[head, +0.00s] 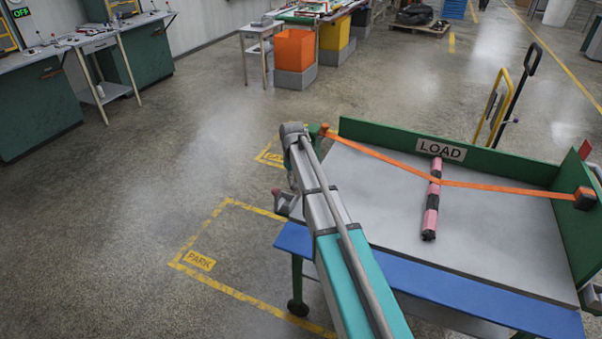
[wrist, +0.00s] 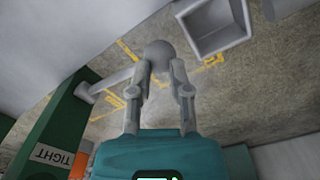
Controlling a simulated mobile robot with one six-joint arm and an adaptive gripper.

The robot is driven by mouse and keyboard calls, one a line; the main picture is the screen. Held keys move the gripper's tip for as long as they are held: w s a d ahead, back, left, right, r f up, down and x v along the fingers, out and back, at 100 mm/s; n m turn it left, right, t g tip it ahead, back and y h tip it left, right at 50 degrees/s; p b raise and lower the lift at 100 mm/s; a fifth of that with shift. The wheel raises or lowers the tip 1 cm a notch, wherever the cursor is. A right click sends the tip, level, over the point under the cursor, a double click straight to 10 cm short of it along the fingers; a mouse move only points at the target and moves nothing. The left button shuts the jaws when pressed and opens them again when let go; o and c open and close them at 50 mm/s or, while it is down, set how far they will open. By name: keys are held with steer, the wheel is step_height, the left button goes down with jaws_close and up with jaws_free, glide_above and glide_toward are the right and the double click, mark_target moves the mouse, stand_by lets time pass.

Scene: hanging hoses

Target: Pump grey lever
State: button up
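The grey lever (wrist: 119,80) shows in the wrist view as a slanting bar with a round grey knob (wrist: 158,55) at its upper right end. Its lower left end meets the green side wall beside a "TIGHT" label (wrist: 52,154). My gripper (wrist: 161,66) is open, its two fingers apart on either side of the knob, which sits at the fingertips. I cannot tell whether they touch it. In the head view my arm reaches to the left edge of the cart (head: 497,226); the fingers and the lever are not clearly seen there.
An orange strap (head: 480,184) crosses the cart's deck over a pink and black roll (head: 432,205), below a "LOAD" sign (head: 441,150). A grey open box (wrist: 215,27) shows in the wrist view. Bare floor with a yellow "PARK" outline (head: 199,260) lies left of the cart.

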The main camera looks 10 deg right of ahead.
steer(key=shift+f+b, duration=0.85)
steer(key=shift+f, duration=0.15)
steer(key=shift+w+d+r+p, duration=0.1)
steer(key=shift+w+r+p, duration=0.05)
steer(key=shift+r+p, duration=2.75)
steer(key=shift+w+r, duration=0.1)
steer(key=shift+w+d+r+p, duration=0.2)
steer(key=shift+w+r+p, duration=0.05)
steer(key=shift+r+p, duration=0.4)
steer(key=shift+w+d+r+p, duration=0.15)
steer(key=shift+w+r+p, duration=0.1)
steer(key=shift+r+p, duration=0.4)
steer(key=shift+w+d+r+p, duration=0.2)
steer(key=shift+w+r+p, duration=0.05)
steer(key=shift+r+p, duration=0.4)
steer(key=shift+s+f, duration=0.1)
steer(key=shift+f, duration=0.2)
steer(key=shift+s+a+f+b, duration=0.15)
steer(key=shift+s+f+b, duration=0.05)
steer(key=shift+f+b, duration=0.5)
steer(key=shift+s+a+f+b, duration=0.15)
steer(key=shift+f+b, duration=0.5)
steer(key=shift+b, duration=0.1)
steer(key=shift+s+a+f+b, duration=0.15)
steer(key=shift+s+f+b, duration=0.05)
steer(key=shift+f+b, duration=0.5)
